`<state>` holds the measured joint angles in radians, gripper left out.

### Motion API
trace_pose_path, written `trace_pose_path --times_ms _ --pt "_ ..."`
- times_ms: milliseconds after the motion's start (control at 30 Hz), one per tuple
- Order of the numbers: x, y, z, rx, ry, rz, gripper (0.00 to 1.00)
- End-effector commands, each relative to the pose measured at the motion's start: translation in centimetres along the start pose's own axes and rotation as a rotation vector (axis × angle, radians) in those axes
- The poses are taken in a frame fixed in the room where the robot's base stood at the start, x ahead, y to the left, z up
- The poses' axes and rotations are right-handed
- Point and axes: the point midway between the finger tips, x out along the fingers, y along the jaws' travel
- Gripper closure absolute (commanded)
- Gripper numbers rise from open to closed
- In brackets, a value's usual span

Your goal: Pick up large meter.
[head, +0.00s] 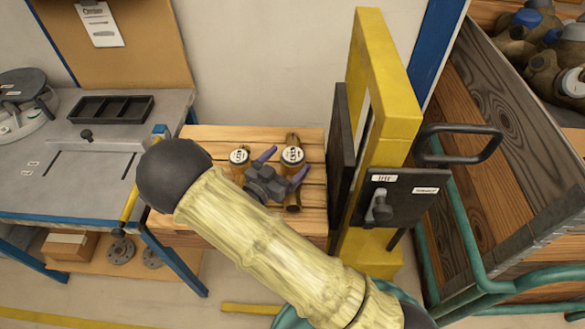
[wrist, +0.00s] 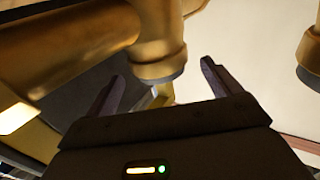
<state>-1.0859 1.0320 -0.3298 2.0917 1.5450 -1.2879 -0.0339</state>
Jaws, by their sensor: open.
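The large meter (head: 292,155), brass with a round white-faced dial, sits on a wooden slatted surface; its pipe ends point toward and away from me. The small meter (head: 239,157) stands to its left, partly hidden by my arm. My gripper (head: 287,160) is open, its two purple fingers pointing at the large meter, one on the left and one at the lower right. In the wrist view, a brass pipe end (wrist: 160,62) shows between and beyond the open fingers (wrist: 163,75). I cannot tell whether the fingers touch the meter.
A yellow frame (head: 387,130) with a dark panel stands close to the right of the large meter. A wooden crate (head: 500,110) with several brass meters is further right. A grey workbench (head: 90,185) with a black tray (head: 112,108) is at left.

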Motion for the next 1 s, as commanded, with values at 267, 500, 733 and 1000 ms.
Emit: trace_pose_path --times_ms 267,500,733,1000 --pt "3.2 -0.1 -0.2 -0.002 0.001 0.003 0.1" --pt "5.2 -0.1 0.1 0.0 0.0 0.002 0.1" --pt "5.3 0.0 0.1 0.0 0.0 0.004 0.1" --pt "5.2 -0.1 0.1 0.0 0.0 0.003 0.14"
